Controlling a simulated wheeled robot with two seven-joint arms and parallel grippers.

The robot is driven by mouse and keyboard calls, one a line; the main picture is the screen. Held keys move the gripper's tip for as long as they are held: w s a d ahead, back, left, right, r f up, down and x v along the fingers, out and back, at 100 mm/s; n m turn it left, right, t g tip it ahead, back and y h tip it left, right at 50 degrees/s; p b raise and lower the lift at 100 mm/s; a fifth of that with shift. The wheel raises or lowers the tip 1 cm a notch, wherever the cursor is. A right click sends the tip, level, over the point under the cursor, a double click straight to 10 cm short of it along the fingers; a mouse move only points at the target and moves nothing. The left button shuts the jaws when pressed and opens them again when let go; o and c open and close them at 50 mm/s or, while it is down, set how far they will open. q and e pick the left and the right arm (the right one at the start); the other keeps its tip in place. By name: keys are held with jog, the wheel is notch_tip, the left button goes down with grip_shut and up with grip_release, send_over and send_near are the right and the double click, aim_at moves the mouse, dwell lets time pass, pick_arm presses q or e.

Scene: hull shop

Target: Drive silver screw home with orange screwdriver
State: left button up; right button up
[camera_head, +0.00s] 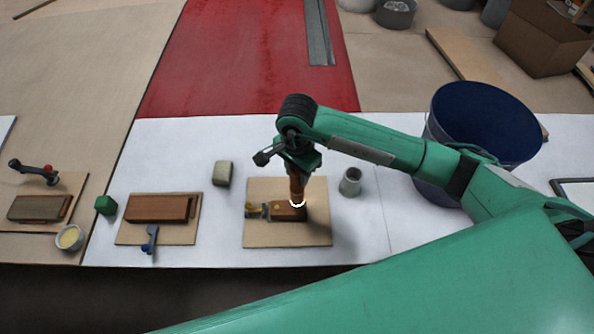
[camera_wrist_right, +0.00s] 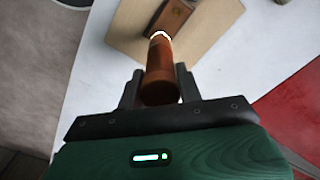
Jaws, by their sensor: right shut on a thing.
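My right gripper (camera_head: 297,165) is shut on the orange screwdriver (camera_head: 297,187), which stands roughly upright over a small brown wooden block (camera_head: 287,211). The block lies on a tan board (camera_head: 270,238). In the right wrist view the screwdriver's handle (camera_wrist_right: 160,76) sits between the fingers of the right gripper (camera_wrist_right: 160,88), with a white ring at its far end above the block (camera_wrist_right: 172,16). The silver screw cannot be made out; the screwdriver hides the spot below it. A yellowish and grey piece (camera_head: 256,210) sits at the block's left end. My left gripper is not in view.
A grey cup (camera_head: 350,182) stands right of the board and a grey-beige block (camera_head: 222,173) at its upper left. Another board with a brown block (camera_head: 160,208) and a blue-handled tool (camera_head: 150,240) lies left. A large blue bucket (camera_head: 436,140) stands right, behind my arm.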

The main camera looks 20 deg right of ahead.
jog(key=shift+f+b, duration=0.45)
jog(key=shift+b, duration=0.9)
dwell(3.0)
jog(key=shift+r+p, duration=0.85)
jog(key=shift+r, duration=2.7)
